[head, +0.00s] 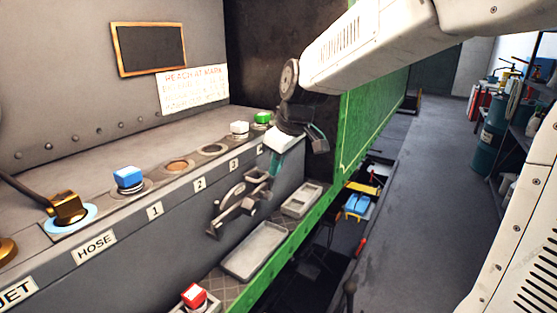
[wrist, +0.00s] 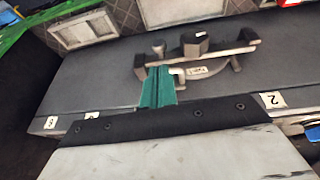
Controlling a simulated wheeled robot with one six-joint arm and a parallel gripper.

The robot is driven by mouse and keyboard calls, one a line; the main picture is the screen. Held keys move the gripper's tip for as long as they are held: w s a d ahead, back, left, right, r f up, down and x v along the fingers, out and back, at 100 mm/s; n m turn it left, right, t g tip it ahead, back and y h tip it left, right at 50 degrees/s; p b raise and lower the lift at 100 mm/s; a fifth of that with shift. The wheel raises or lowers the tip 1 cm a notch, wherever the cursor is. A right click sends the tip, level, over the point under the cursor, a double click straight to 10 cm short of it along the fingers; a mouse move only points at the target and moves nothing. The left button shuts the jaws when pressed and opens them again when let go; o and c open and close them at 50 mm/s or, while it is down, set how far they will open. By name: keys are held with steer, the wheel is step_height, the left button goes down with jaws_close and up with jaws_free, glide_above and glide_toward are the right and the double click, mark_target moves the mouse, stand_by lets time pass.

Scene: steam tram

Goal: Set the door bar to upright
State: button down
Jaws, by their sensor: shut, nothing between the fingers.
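The door bar (head: 232,208) is a grey metal lever on the dark front panel, below the numbered ledge. It lies slanted in the head view, from lower left to upper right. In the wrist view the bar (wrist: 225,50) runs nearly along the panel's length, not across it, with a dark knob and a small label plate by it. My gripper (head: 273,166) is at the bar's upper right end in the head view. In the wrist view its teal fingers (wrist: 157,88) are together and empty, just beside the bar. I cannot tell whether they touch it.
Grey trays (head: 255,250) and a red block (head: 194,296) sit on the shelf below the bar.

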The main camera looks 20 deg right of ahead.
mark_target(267, 192)
steer(key=x, duration=0.6)
